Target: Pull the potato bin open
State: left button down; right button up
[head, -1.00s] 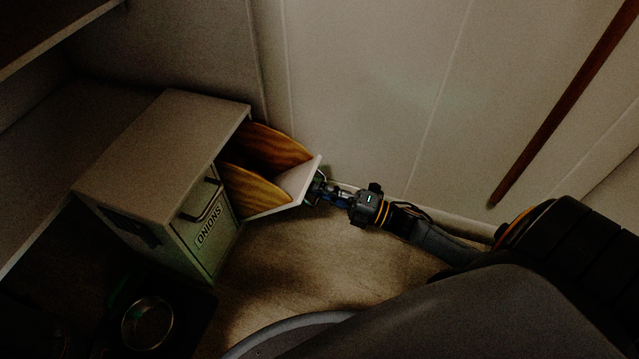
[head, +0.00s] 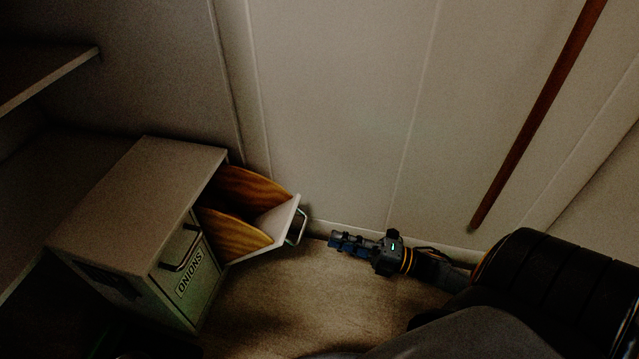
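The potato bin (head: 277,226) is tilted out of the right side of a pale cabinet (head: 135,190), with its brown curved side panels showing. Its front panel leans outward and carries a metal handle (head: 303,228). The inside of the bin is mostly hidden by the panels. My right gripper (head: 333,240) is a short gap to the right of the handle, apart from it, and holds nothing that I can see. The fingers are small and dark, so their opening is unclear. My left gripper is not in view.
The closed onions bin (head: 190,275) is beside it on the cabinet's front, with its own handle. A shelf (head: 45,75) juts out at upper left. A pale wall (head: 340,110) stands close behind. Bare floor (head: 280,295) lies in front of the open bin.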

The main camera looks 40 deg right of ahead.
jog(key=v, duration=0.2)
jog(key=shift+s+d, duration=0.2)
jog(key=shift+s, duration=0.05)
jog(key=shift+a, duration=0.1)
dwell(0.4)
